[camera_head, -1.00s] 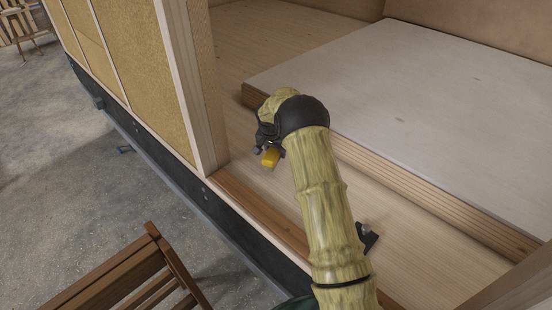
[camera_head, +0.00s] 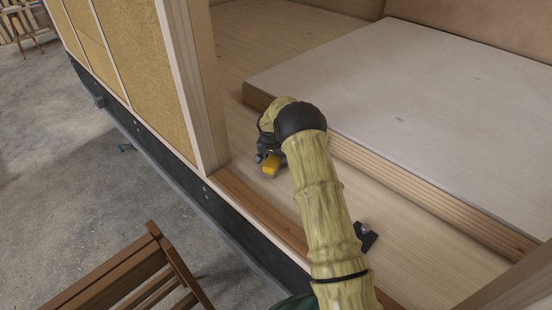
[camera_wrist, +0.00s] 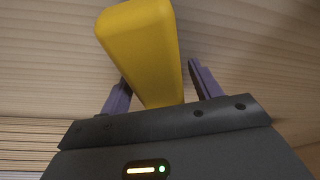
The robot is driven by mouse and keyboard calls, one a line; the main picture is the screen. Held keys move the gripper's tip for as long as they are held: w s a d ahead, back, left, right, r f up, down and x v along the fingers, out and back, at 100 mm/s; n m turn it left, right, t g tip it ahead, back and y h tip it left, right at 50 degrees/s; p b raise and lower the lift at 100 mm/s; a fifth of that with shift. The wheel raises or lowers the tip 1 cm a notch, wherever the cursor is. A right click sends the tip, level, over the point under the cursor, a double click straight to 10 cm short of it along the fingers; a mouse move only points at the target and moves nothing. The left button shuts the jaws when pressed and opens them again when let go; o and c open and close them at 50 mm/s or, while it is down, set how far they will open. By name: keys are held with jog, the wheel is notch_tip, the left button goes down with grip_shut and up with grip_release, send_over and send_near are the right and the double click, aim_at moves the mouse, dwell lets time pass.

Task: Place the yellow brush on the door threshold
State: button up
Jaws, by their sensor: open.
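The yellow brush (camera_wrist: 145,50) shows in the wrist view as a smooth yellow block between the two purple fingers of my gripper (camera_wrist: 158,73). The fingers are open, with a visible gap on the right side of the brush. In the head view the brush (camera_head: 271,166) is a small yellow patch under my wrist, over the light wooden floor inside the doorway. Whether it rests on the floor is hard to tell; my arm hides part of it. The door threshold (camera_head: 258,206) is the browner wood strip along the doorway edge, just below the brush in the picture.
A raised white-topped platform (camera_head: 410,100) lies behind my arm. A small black object (camera_head: 366,236) sits on the floor right of my arm. A door post (camera_head: 205,120) stands at left. A wooden chair (camera_head: 140,275) stands outside on the concrete.

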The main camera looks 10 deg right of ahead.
jog(key=shift+r, duration=0.1)
jog(key=b+v, duration=0.2)
jog(key=v, duration=1)
jog(key=shift+s+a, duration=0.1)
jog(key=shift+s+r, duration=0.15)
jog(key=shift+s, duration=0.1)
jog(key=s+r+n+y, duration=0.1)
jog(key=s+r+n, duration=0.2)
jog(key=s, duration=3.1)
jog(key=n, duration=0.3)
jog(key=shift+s+r+n+y, duration=0.2)
jog(key=shift+n+y, duration=0.1)
jog(key=shift+n, duration=0.1)
